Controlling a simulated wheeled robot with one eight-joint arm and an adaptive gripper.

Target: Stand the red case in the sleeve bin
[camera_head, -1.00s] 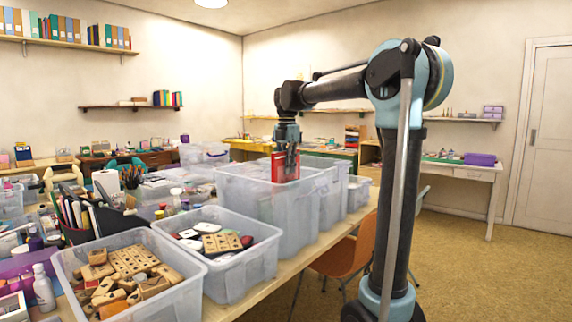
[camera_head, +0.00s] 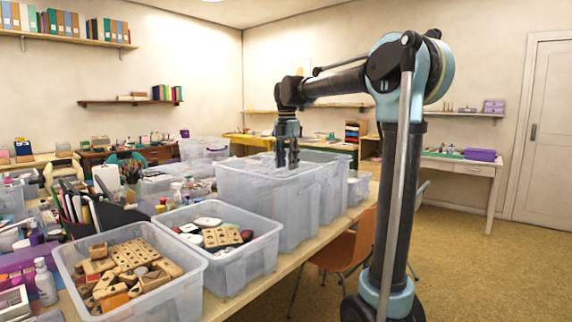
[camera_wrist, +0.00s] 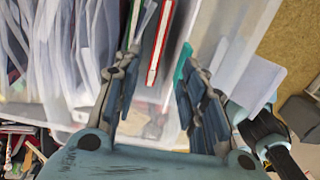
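The red case (camera_wrist: 160,45) is seen edge-on in the wrist view, standing among clear sleeves inside a translucent plastic bin. The sleeve bin (camera_head: 255,205) stands on the table in the head view, where its wall hides the case. My gripper (camera_wrist: 157,65) is open, with one finger on each side of the case's line and a visible gap to each. In the head view my gripper (camera_head: 287,163) points down at the bin's rim.
A bin of wooden stamps (camera_head: 130,270) and a bin of inkpads (camera_head: 218,243) stand nearer on the table. Another translucent bin (camera_head: 334,190) stands right behind the sleeve bin. A thin green item (camera_wrist: 183,62) lies close beside the right finger. An orange chair (camera_head: 348,252) stands right.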

